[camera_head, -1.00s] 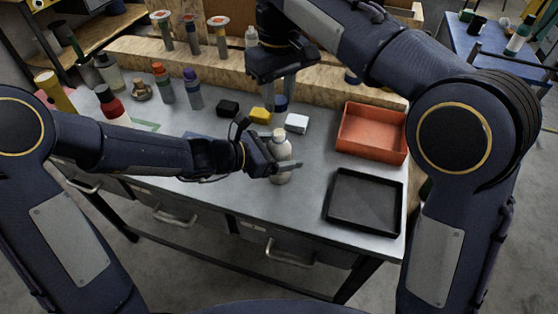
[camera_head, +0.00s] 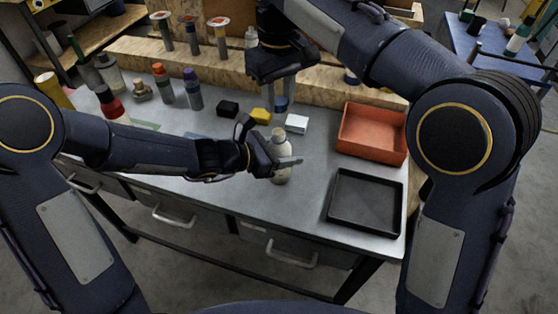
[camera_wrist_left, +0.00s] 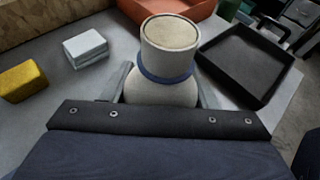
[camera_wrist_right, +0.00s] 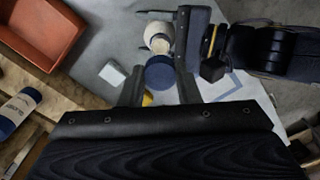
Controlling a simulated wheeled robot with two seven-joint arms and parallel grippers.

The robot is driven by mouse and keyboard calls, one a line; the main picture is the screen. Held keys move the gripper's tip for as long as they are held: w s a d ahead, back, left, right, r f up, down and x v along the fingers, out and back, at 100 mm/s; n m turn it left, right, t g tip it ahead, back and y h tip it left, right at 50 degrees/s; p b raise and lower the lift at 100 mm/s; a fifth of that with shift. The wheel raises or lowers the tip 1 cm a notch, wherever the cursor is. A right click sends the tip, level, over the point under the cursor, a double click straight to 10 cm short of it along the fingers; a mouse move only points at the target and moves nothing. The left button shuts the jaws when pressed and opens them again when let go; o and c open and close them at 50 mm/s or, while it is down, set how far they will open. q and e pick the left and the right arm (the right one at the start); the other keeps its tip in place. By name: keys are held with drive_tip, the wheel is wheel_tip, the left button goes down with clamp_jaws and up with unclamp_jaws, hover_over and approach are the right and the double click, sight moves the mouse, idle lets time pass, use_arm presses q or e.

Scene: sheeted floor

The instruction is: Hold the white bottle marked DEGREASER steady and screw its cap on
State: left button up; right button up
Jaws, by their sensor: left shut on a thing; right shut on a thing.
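The white bottle (camera_head: 281,145) stands upright on the grey workbench. Its pale top and a blue band at the neck show in the left wrist view (camera_wrist_left: 170,45); no label text is readable. My left gripper (camera_head: 283,160) is shut on the bottle's body, a finger on each side. My right gripper (camera_head: 282,92) is above and behind the bottle, pointing down, shut on a dark blue cap (camera_wrist_right: 160,72). The cap also shows low between its fingers in the head view (camera_head: 281,103). The cap is apart from the bottle's neck.
Behind the bottle are a white block (camera_head: 296,123), a yellow block (camera_head: 260,116) and a black block (camera_head: 228,109). An orange bin (camera_head: 372,152) and a black tray (camera_head: 364,228) are at right. Several bottles stand at the back left. The bench front is clear.

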sight(279, 132)
drive_tip(key=shift+f, duration=2.55)
drive_tip(key=shift+f, duration=0.85)
drive_tip(key=shift+f, duration=0.55)
